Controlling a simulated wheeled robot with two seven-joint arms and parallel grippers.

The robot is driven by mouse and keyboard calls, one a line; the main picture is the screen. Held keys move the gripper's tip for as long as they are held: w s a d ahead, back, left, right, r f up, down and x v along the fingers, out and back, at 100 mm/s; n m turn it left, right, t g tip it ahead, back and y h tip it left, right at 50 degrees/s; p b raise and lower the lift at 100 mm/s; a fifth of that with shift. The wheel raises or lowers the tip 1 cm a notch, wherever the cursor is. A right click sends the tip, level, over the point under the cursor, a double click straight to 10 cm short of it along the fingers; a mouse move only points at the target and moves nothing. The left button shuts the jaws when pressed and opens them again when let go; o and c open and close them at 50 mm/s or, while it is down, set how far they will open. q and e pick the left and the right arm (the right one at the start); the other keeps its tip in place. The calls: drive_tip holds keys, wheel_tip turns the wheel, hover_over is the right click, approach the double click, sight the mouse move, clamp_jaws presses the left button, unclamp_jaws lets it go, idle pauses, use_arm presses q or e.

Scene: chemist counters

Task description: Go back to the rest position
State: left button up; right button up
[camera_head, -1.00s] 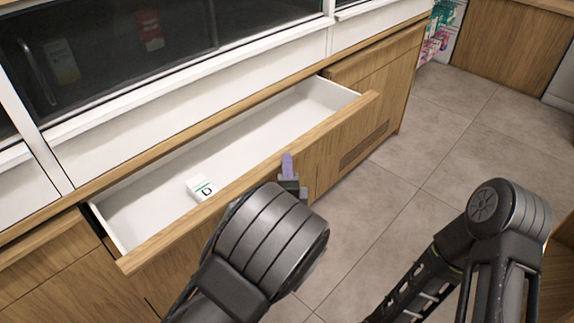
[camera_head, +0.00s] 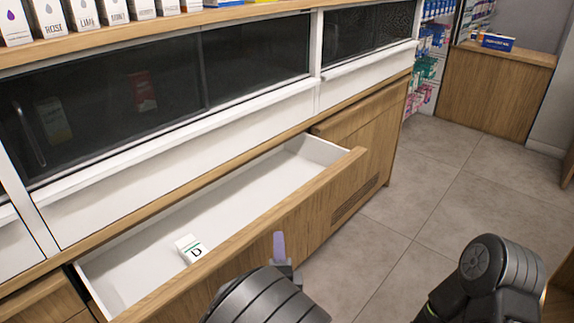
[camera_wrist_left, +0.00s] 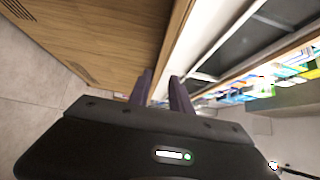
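My left gripper (camera_head: 279,246) shows at the bottom middle of the head view, as a purple finger in front of the open drawer's front. In the left wrist view its two purple fingers (camera_wrist_left: 161,90) stand apart with nothing between them. My right arm shows at the lower right of the head view, but its gripper is out of sight.
The wooden counter (camera_head: 357,150) has dark glass panels above the drawer and a row of white boxes (camera_head: 80,14) on top. Clear tiled floor (camera_head: 440,195) lies to the right. A wooden desk (camera_head: 497,90) stands at the back right.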

use_arm(q)
drive_tip(key=s+a+f+n+g+p, duration=0.1)
drive_tip(key=s+a+f+n+g, duration=0.3)
drive_tip(key=f, duration=0.6)
drive_tip(key=s+a+f+n+g+p, duration=0.2)
drive_tip(key=s+a+f+n+g, duration=0.15)
drive_tip(key=f, duration=0.55)
drive_tip(key=s+d+f+n+g+h+p, duration=0.1)
drive_tip(key=s+n+g, duration=0.4)
drive_tip(key=s, duration=0.5)
drive_tip(key=s+d+f+n+g+h+p, duration=0.1)
drive_tip(key=s+d+f+n+g+h, duration=0.2)
drive_tip(key=s, duration=0.8)
wheel_tip(320, 180, down, 2)
drive_tip(key=n+g+h, duration=0.1)
drive_tip(key=n+g, duration=0.1)
drive_tip(key=n, duration=0.1)
drive_tip(key=shift+s+f+h+p, duration=0.15)
drive_tip(key=shift+s+h+p, duration=0.15)
drive_tip(key=shift+h+p, duration=0.1)
